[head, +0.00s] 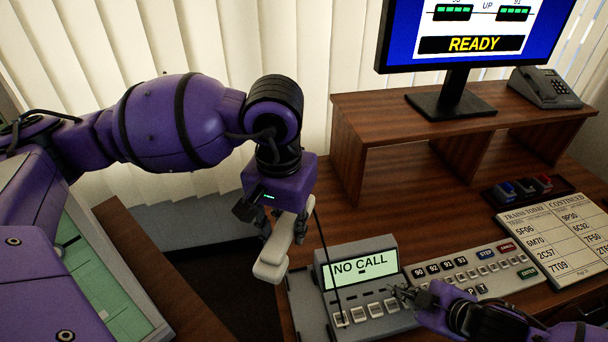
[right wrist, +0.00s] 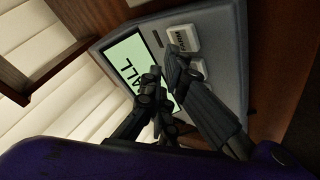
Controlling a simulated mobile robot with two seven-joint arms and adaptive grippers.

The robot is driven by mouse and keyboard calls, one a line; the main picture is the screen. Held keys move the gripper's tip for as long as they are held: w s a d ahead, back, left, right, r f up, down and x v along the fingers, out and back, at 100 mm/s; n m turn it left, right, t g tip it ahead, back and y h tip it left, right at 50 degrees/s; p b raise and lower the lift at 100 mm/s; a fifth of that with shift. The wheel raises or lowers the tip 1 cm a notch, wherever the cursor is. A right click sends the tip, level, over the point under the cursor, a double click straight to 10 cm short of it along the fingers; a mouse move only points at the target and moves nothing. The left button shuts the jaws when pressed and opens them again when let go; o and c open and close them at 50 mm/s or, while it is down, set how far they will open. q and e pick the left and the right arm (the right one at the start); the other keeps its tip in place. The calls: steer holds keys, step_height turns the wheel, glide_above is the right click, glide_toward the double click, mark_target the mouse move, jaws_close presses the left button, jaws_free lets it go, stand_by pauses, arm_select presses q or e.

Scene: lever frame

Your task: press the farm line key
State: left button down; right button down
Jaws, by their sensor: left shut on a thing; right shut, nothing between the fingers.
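The grey phone unit (head: 382,254) stands on the desk with a lit screen (head: 362,269) reading "NO CALL". A row of pale keys (head: 375,310) lies below the screen. Their labels are too small to read in the head view, so I cannot tell which is the farm line key. In the right wrist view, a white key (right wrist: 184,37) with a small dark label shows close beyond the fingertips. My right gripper (head: 402,292) is shut and empty over the right end of the key row; contact is unclear. My left gripper (head: 283,226) is shut on a beige handset (head: 269,266), left of the unit.
A button panel (head: 470,272) and a printed train sheet (head: 560,245) lie to the right. A monitor (head: 470,40) reading "READY" and a grey telephone (head: 545,88) stand on the wooden shelf (head: 350,120). A thin black cord (head: 325,255) crosses before the phone unit.

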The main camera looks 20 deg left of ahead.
steer(key=shift+f, duration=0.25)
